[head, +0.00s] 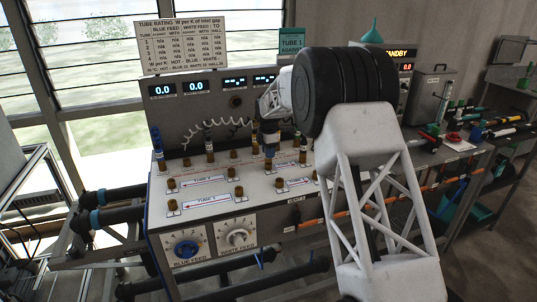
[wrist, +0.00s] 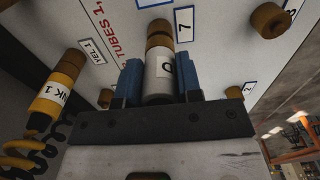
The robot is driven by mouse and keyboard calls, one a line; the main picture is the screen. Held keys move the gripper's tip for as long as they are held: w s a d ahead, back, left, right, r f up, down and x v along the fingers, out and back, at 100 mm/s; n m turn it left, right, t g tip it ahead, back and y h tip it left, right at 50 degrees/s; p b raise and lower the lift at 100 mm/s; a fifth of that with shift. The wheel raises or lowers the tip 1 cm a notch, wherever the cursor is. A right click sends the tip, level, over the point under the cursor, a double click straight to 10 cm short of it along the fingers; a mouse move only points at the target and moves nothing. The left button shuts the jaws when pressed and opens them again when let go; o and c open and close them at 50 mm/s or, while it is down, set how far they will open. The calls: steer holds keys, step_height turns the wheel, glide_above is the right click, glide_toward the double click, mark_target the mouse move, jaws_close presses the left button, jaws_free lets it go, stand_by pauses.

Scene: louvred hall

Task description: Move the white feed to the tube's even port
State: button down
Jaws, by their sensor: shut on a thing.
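My gripper (wrist: 160,78) has its two blue fingers shut on a pale white-grey plug (wrist: 158,66), which looks like the white feed. The plug's label is only partly readable. A brass collar (wrist: 158,34) is in line with the plug's far end, beside a tag marked 7. I cannot tell whether the plug is seated in it or just touching. In the head view my gripper (head: 270,147) is low over the middle of the sloping port panel (head: 205,222), which has several brass ports. My arm hides part of the panel.
A blue-banded plug (head: 157,145) and a dark plug (head: 208,140) stand at the panel's back left. A bare brass port (wrist: 270,20) is at upper right.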

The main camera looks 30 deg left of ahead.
steer(key=shift+r, duration=3.1)
steer(key=shift+w+d+r, duration=0.15)
steer(key=shift+d, duration=0.45)
steer(key=w+d+r, duration=0.1)
steer(key=d+r, duration=0.2)
steer(key=d, duration=1.6)
steer(key=shift+w+d+r, duration=0.2)
steer(key=shift+w, duration=0.2)
steer(key=shift+f, duration=0.2)
steer(key=shift+f, duration=3.2)
